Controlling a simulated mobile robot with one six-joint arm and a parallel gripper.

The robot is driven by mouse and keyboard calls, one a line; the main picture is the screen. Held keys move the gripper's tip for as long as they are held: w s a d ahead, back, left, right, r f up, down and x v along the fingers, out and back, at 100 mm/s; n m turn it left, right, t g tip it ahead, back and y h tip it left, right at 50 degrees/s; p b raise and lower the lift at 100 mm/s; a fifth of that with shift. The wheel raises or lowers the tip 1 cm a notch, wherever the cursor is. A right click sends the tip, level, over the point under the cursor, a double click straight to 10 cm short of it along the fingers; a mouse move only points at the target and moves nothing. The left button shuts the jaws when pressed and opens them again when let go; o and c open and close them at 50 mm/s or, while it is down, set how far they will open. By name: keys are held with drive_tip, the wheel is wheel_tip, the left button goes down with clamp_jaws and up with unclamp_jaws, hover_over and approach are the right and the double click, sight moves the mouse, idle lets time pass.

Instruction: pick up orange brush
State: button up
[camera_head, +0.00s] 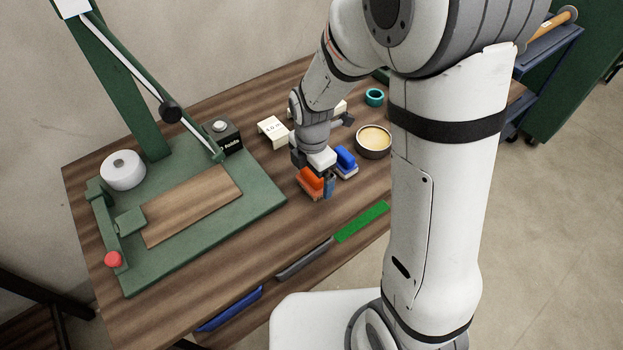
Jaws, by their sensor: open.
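The orange brush (309,184) lies on the wooden table, right of the green machine base. My gripper (318,180) is pointed down right at the brush, with its fingers low beside and over it. The jaws are open, and the gripper body hides part of the brush's top. I cannot tell whether the fingers touch the brush. A blue brush (346,160) stands close by on the right, just behind my gripper.
A green press-like machine (262,196) fills the table's left side. A round tin (374,141), a teal tape roll (374,97) and a white box (273,131) stand farther back. A green strip (362,221), a grey bar (304,259) and a blue bar (230,309) lie along the front edge.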

wheel_tip(320, 180, down, 2)
drive_tip(key=shift+f, duration=0.15)
drive_tip(key=c, duration=1.1)
wheel_tip(320, 180, up, 10)
drive_tip(key=shift+r, duration=0.1)
